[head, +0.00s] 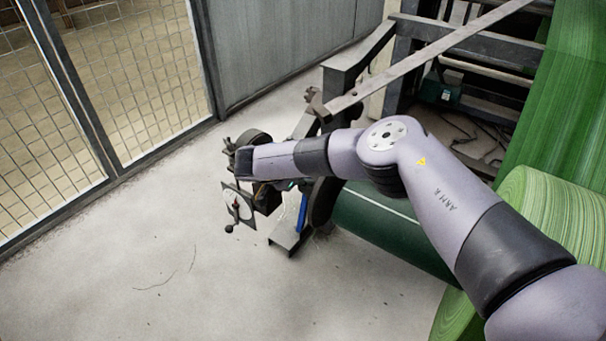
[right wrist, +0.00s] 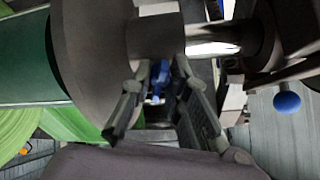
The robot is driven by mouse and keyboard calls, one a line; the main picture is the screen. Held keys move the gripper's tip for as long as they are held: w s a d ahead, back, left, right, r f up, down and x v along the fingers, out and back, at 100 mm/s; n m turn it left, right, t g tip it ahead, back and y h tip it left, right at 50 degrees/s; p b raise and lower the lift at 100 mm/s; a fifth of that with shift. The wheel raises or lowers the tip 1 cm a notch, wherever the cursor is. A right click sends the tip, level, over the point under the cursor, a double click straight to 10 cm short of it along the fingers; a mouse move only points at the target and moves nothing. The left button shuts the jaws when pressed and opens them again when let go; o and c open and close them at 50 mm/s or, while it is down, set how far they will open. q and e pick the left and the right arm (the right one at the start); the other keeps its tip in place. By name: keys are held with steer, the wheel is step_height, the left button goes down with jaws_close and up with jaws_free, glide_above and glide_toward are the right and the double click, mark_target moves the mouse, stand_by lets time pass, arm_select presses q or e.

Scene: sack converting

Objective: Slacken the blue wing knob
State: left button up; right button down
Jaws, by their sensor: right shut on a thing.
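The blue wing knob (right wrist: 157,78) shows in the right wrist view, small and partly covered, just below a large dark round part. My right gripper (right wrist: 163,84) is shut on it, with one finger on each side of the knob. In the head view my right arm reaches in from the right to the end of the machine, and its forearm and wrist hide the fingers and the knob. My left gripper is not in view.
A dark green roller (head: 385,225) and a striped green roll (head: 558,215) lie at the right. A blue ball (right wrist: 287,102) sits right of the gripper in the wrist view. A mesh fence (head: 140,75) stands left; the floor (head: 200,285) in front is clear.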

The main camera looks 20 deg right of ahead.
steer(key=shift+r+n, duration=0.15)
steer(key=shift+n, duration=0.45)
steer(key=shift+n+p, duration=0.35)
steer(key=shift+n, duration=0.05)
steer(key=n+p, duration=0.1)
steer(key=n, duration=0.1)
steer(key=n+t+y, duration=0.1)
steer(key=n, duration=0.2)
steer(key=shift+s+d+p, duration=0.1)
steer(key=shift+s+p, duration=0.1)
steer(key=shift+p, duration=0.15)
arm_select(q)
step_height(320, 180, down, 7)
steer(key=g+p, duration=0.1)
steer(key=p, duration=0.1)
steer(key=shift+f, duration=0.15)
arm_select(e)
steer(key=shift+s+n+t+y, duration=0.1)
steer(key=shift+n+t+y, duration=0.15)
steer(key=shift+n, duration=1.4)
steer(key=shift+n+t+y, duration=0.15)
steer(key=shift+n+y, duration=0.2)
steer(key=shift+n, duration=1.3)
steer(key=shift+f, duration=0.2)
steer(key=c, duration=1.5)
jaws_free()
steer(key=shift+d+r, duration=0.1)
